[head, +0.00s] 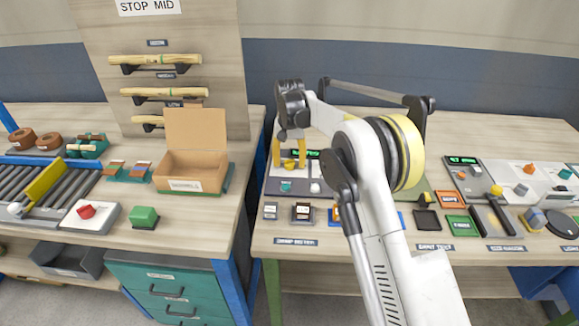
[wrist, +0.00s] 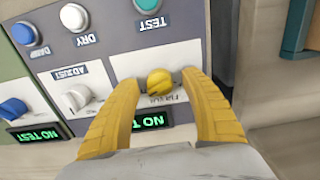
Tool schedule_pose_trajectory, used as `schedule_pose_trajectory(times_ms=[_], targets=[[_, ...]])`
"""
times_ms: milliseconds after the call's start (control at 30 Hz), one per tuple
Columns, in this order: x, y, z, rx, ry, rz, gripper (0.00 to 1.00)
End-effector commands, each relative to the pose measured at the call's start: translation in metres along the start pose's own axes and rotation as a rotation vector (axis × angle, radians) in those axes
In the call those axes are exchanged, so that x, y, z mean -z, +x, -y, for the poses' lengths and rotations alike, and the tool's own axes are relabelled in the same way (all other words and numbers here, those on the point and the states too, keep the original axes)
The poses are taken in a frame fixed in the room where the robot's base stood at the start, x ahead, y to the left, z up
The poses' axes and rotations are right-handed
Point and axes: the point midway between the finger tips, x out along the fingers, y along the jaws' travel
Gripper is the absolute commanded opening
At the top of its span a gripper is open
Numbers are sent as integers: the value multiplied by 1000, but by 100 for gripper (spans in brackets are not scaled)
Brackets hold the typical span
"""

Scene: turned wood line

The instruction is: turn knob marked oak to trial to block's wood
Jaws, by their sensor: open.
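A yellow knob (wrist: 159,82) sits on the grey panel (wrist: 110,62) in the wrist view, on a pale plate whose lettering is too blurred to read. My gripper (wrist: 161,75) is open, with one yellow finger on each side of this knob. I cannot tell whether either finger touches it. In the head view my gripper (head: 294,157) hangs over the back of the tester (head: 303,189), and its fingers hide the knob. Small framed blocks (head: 302,212) lie in front of the tester; which one is meant I cannot tell.
Beside the knob are a white adjust knob (wrist: 76,98), a teal TEST button (wrist: 147,8) and a white DRY button (wrist: 74,17). Green displays (wrist: 40,133) read NO TEST. My arm covers the bench's middle. More devices (head: 526,180) stand at right.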

Motion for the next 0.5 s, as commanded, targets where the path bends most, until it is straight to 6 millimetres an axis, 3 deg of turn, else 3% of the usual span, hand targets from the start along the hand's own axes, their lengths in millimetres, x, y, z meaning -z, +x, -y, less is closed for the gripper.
schedule_pose_trajectory(times_ms=[333,500], targets=[[0,4,0,0,0,0,52],[0,4,0,0,0,0,0]])
